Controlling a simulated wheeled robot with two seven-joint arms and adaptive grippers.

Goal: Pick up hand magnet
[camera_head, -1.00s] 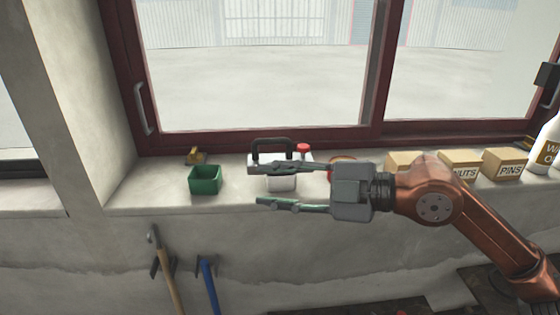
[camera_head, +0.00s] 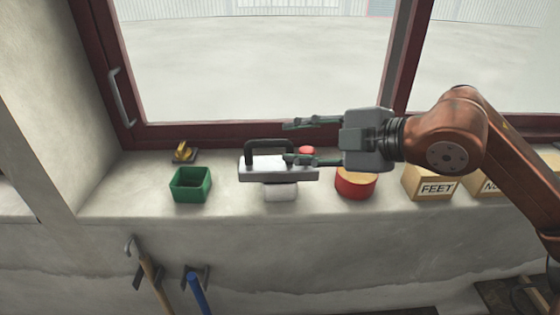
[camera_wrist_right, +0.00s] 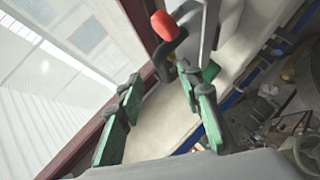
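The hand magnet (camera_head: 258,170) is a grey bar with a black handle on top and a red knob at its right end. It stands on the window sill, over a small whitish block. In the right wrist view the magnet (camera_wrist_right: 207,28) is at the top, with its red knob and black handle ahead of the fingers. My right gripper (camera_head: 289,143) is open and empty, coming in from the right. In the head view one finger overlaps the magnet's right half and the other is nearer the window. Contact cannot be told. My left gripper is out of view.
A green open box (camera_head: 190,197) and a small yellow-and-dark item (camera_head: 183,152) are left of the magnet. A red round container (camera_head: 355,189) and a box marked FEET (camera_head: 430,187) are to its right. The window frame (camera_head: 200,134) is close behind. Tools hang below the sill.

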